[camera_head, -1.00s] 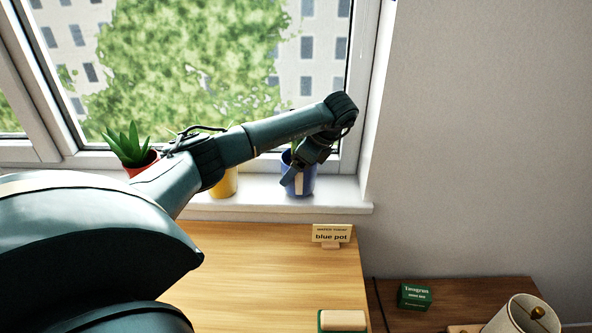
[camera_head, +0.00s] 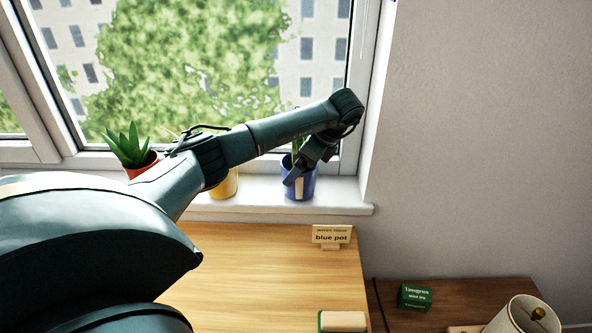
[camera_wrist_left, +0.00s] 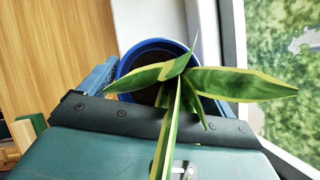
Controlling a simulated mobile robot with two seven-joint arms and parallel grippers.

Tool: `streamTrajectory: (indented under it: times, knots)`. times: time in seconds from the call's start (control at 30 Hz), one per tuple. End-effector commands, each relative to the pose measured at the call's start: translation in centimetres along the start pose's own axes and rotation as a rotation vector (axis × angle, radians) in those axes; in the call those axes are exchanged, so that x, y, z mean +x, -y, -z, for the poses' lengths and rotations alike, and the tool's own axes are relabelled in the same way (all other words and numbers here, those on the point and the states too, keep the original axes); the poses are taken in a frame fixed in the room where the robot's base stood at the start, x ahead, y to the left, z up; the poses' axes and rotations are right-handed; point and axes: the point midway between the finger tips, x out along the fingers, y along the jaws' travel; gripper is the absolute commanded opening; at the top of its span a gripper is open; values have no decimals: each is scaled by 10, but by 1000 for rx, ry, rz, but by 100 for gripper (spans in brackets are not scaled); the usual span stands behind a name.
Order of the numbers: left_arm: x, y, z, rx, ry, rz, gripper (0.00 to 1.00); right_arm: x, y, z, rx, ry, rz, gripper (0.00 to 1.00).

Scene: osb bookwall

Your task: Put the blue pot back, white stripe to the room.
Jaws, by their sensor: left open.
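The blue pot (camera_head: 309,187) stands upright on the white windowsill (camera_head: 260,208), near its right end. A pale stripe (camera_head: 298,188) shows on its room-facing side, partly covered by a gripper finger. My left gripper (camera_head: 306,170) is open at the pot, reaching down from above. In the left wrist view the pot's blue rim (camera_wrist_left: 128,65) and a yellow-edged, long-leaved plant (camera_wrist_left: 235,83) lie in front of the gripper, with one finger beside the rim. The leaves hide part of the gripper, and I cannot tell whether the fingers touch the pot. My right gripper is out of view.
A yellow pot (camera_head: 225,186) and a red pot (camera_head: 140,168) with a spiky plant stand left along the sill, partly behind my arm. The window frame and wall are close on the right.

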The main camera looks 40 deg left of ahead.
Motion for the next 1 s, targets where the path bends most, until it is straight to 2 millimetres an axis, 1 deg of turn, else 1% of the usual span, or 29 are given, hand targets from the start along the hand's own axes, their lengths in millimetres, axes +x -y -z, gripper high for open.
streamTrajectory:
  times: [0.03,0.1,0.2,0.3,0.53,1.0]
  knots:
    - [-12,1,-1,0,-1,5,90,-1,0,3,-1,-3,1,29]
    - [-26,1,-2,-1,-1,4,90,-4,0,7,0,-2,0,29]
    - [-42,1,-2,0,0,4,90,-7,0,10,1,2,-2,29]
    - [-51,1,-1,0,-1,3,90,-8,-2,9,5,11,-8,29]
    - [-54,0,0,0,-1,0,90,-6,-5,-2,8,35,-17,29]
    - [-54,0,0,1,-1,0,90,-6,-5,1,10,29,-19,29]
